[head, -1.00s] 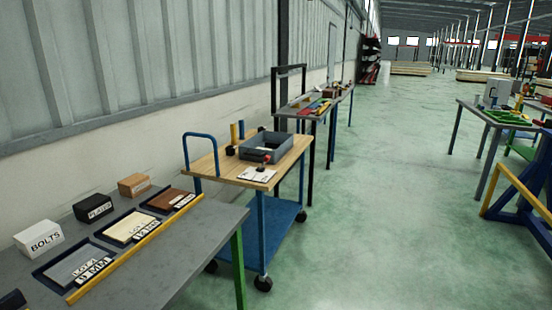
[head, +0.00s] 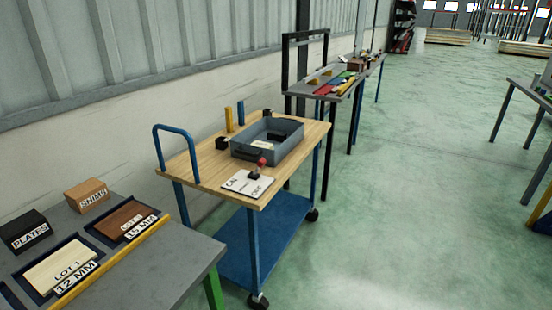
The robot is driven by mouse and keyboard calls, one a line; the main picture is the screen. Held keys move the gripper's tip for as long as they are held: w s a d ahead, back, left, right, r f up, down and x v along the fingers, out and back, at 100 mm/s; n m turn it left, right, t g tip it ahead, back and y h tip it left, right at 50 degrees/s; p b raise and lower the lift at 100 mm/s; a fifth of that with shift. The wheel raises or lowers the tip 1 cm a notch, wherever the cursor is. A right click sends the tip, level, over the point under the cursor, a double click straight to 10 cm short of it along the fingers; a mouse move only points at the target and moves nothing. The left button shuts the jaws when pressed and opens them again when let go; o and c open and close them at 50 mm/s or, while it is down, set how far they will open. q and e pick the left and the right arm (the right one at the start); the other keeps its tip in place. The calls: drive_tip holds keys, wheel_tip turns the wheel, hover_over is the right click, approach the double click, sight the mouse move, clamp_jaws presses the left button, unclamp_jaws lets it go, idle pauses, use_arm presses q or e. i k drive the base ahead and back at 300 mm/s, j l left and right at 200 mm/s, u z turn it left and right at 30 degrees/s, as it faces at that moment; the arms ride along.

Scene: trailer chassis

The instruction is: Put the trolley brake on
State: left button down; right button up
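The trolley (head: 190,170) has a light wooden top, a blue push handle (head: 176,128) at its left end, a blue lower shelf and dark castors. On its front edge is a white brake plate (head: 240,184) lettered ON and OFF. A small lever with a red knob (head: 261,162) stands on the plate, nearer its right side, by the OFF lettering. Its exact setting is hard to tell at this size. Neither of my grippers shows in the head view.
A grey bin (head: 257,147) stands on the trolley, with yellow and blue posts behind it. A grey table (head: 170,270) with labelled plates and boxes is at front left. Another table (head: 330,85) stands beyond the trolley. The green floor (head: 400,210) to the right is clear.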

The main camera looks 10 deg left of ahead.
sight(261, 163)
drive_tip(key=i+l, duration=0.15)
drive_tip(key=i, duration=0.4)
drive_tip(key=i+l, duration=0.2)
drive_tip(key=i, duration=0.3)
